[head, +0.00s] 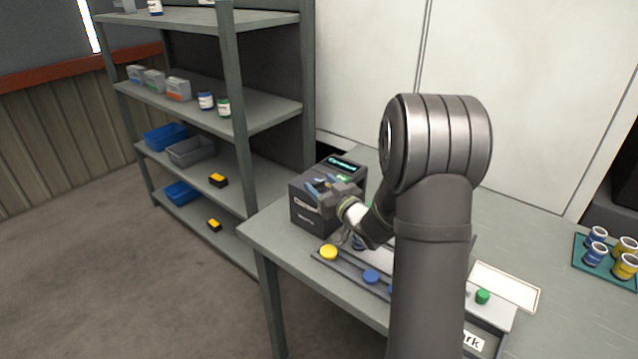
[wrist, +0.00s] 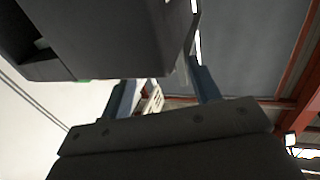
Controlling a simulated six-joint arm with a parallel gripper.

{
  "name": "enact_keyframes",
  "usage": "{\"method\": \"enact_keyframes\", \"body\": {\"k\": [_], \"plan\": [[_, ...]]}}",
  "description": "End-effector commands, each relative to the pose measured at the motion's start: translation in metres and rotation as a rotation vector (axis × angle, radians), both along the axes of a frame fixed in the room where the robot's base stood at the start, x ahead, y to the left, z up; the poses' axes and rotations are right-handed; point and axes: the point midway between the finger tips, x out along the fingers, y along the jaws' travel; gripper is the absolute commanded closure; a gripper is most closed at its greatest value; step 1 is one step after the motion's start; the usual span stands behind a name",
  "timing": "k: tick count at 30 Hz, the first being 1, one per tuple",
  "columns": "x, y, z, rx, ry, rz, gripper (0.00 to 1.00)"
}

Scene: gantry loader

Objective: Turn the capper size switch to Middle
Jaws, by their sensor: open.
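The capper is a dark grey box (head: 308,214) with a lit teal display on top. It stands at the back left of the table. My gripper (head: 323,186) is over the capper's front top edge in the head view, with its blue fingers apart and nothing between them. In the wrist view my gripper (wrist: 163,92) also shows open, and the capper's dark body (wrist: 95,38) fills the upper left, close to the fingers. I cannot make out the size switch or its setting; my gripper and wrist cover part of the capper.
A rail with a yellow cap (head: 328,252) and a blue cap (head: 371,276) lies in front of the capper. A grey shelf unit (head: 237,75) stands close on the left. A teal tray (head: 578,250) of jars is at far right. My arm hides the table's middle.

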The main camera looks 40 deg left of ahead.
Motion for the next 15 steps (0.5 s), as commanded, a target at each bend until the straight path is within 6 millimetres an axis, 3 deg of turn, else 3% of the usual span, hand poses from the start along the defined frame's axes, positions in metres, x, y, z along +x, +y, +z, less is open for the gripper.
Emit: {"method": "enact_keyframes", "body": {"k": [6, 14, 15], "plan": [[0.005, 0.016, 0.0, 0.0, -0.001, 0.001, 0.44], [0.005, 0.017, 0.0, 0.0, -0.001, 0.0, 0.44], [0.005, 0.017, 0.0, 0.0, -0.001, 0.0, 0.48]]}}
